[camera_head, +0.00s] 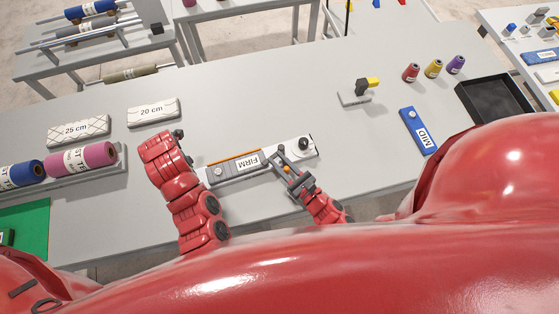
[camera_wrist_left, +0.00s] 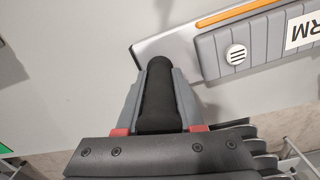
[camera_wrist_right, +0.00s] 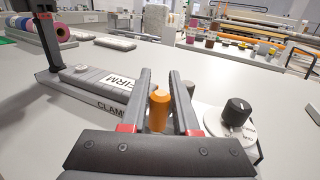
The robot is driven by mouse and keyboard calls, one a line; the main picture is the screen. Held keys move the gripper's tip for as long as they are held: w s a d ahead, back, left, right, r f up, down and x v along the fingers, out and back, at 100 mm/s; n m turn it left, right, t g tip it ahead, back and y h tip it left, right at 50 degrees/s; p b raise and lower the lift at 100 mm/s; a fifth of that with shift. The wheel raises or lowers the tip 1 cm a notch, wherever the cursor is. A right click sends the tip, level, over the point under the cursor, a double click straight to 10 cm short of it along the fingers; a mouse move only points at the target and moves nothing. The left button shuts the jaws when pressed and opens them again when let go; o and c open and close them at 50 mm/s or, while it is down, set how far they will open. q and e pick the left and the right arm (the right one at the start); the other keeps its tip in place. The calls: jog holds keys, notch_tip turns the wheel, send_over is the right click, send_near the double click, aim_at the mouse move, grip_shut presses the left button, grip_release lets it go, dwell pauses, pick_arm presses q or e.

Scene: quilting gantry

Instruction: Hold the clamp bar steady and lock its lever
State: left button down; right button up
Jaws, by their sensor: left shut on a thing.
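The clamp bar (camera_head: 217,172) lies on the grey table, a long pale base with a grey pad marked FIRM and an orange strip. My left gripper (camera_wrist_left: 160,65) is shut on a black upright handle (camera_wrist_left: 157,105) at the bar's left end; my arm hides most of this in the head view. My right gripper (camera_head: 278,155) is over the bar's right part. In the right wrist view its fingers (camera_wrist_right: 160,76) are apart, with an orange-topped lever (camera_wrist_right: 160,110) between them, closer to the left finger. Contact there is unclear. A black knob (camera_wrist_right: 237,111) stands on the white right end.
A blue MID pad (camera_head: 418,131) and a black tray (camera_head: 494,98) are to the right. A small yellow-handled device (camera_head: 354,97) and three spools (camera_head: 433,68) stand behind. Marked pads (camera_head: 153,112) and fabric rolls (camera_head: 85,158) lie left.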

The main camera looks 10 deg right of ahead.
jog(key=o, duration=0.3)
jog(key=shift+f, duration=0.1)
jog(key=shift+s, duration=0.1)
jog(key=v, duration=1.2)
jog(key=shift+d, duration=0.1)
